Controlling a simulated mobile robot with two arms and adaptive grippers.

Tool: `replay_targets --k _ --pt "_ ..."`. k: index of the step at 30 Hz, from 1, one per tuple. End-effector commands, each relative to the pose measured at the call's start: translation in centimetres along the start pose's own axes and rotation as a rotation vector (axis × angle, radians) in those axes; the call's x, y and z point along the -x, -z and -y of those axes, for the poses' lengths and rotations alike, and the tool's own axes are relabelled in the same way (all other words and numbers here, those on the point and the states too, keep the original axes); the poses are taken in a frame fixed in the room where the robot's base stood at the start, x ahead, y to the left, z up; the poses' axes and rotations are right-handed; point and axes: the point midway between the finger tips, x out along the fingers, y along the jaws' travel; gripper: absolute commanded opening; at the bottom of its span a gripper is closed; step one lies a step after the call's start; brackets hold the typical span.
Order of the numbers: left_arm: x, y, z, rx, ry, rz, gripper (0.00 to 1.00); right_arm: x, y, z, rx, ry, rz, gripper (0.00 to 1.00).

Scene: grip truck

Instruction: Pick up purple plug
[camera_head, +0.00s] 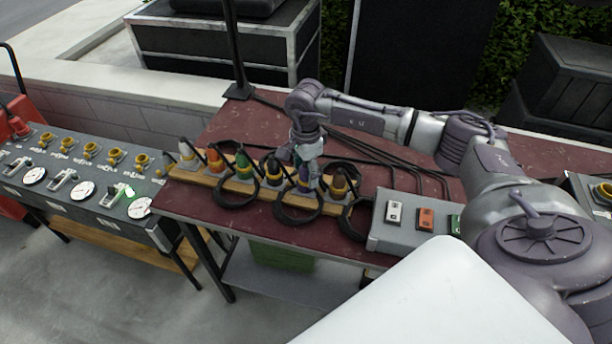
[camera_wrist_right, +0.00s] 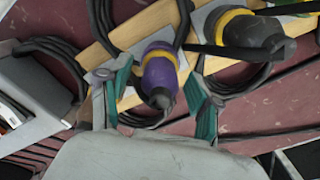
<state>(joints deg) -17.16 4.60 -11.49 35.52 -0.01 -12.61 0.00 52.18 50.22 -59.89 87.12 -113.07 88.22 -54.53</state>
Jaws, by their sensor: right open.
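The purple plug (camera_wrist_right: 160,76) stands in the wooden rack (camera_wrist_right: 104,56), with a yellow band near its base, in the right wrist view. My right gripper (camera_wrist_right: 160,100) is open, with one green-padded finger on each side of the plug and apparently not closed on it. In the head view my right gripper (camera_head: 306,165) is over the right part of the rack (camera_head: 233,184) and mostly hides the purple plug. My left gripper is not in view.
A grey switch box (camera_head: 385,241) sits to the right on the dark red table (camera_head: 195,205).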

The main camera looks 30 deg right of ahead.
Motion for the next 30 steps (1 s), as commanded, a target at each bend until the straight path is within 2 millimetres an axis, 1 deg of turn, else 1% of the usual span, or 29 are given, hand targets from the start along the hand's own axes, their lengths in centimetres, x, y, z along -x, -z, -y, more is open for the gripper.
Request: replay_targets --k 5,6,17,26,29,30 --pt "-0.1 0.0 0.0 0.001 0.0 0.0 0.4 -0.1 0.0 0.0 0.0 0.0 0.0 0.63" --pt "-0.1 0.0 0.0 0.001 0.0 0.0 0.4 -0.1 0.0 0.0 0.0 0.0 0.0 0.6" --pt "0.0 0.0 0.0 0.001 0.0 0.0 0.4 0.0 0.0 0.0 0.0 0.0 0.0 0.0" --pt "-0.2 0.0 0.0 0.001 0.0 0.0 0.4 0.3 0.0 0.1 0.0 0.002 0.001 0.0" --pt "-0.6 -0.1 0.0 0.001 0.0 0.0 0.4 1.2 0.0 0.1 -0.001 0.004 0.002 0.0" --pt "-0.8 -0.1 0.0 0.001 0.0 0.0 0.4 1.9 0.0 0.1 -0.001 0.005 0.001 0.0"
